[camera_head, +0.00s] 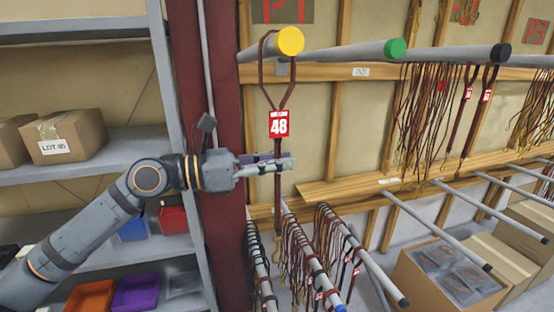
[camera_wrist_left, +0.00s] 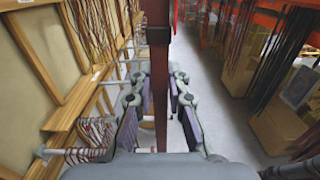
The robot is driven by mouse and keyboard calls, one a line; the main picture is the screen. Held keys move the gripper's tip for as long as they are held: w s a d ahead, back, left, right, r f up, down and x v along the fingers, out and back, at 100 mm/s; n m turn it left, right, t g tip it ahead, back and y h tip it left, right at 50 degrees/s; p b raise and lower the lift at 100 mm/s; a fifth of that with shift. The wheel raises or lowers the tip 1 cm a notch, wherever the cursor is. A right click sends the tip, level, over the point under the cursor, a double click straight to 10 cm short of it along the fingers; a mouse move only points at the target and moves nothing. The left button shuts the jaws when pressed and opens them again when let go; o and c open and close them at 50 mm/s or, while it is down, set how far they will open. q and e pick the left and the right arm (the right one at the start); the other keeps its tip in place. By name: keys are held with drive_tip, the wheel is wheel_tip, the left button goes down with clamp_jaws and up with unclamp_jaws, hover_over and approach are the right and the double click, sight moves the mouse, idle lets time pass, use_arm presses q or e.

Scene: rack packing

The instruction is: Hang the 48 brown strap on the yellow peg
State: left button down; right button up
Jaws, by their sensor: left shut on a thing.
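The brown strap (camera_head: 278,198) with its red and white 48 tag (camera_head: 279,125) hangs upright in the head view. Its upper loop appears to go around the yellow-capped peg (camera_head: 290,41), just behind the cap; part of the loop is hidden there. My left gripper (camera_head: 284,162) is shut on the strap below the tag. In the left wrist view the strap (camera_wrist_left: 160,60) runs upright between the two fingers. My right gripper is not in view.
A green-capped peg (camera_head: 396,49) and a black-capped peg (camera_head: 501,53) stand to the right. Lower pegs hold several straps (camera_head: 330,240). A dark red post (camera_head: 197,60) and a grey shelf (camera_head: 75,180) stand left. An open carton (camera_head: 430,270) sits lower right.

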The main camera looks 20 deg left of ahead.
use_arm(q)
drive_tip(key=shift+s, duration=0.1)
drive_tip(key=c, duration=1.2)
unclamp_jaws()
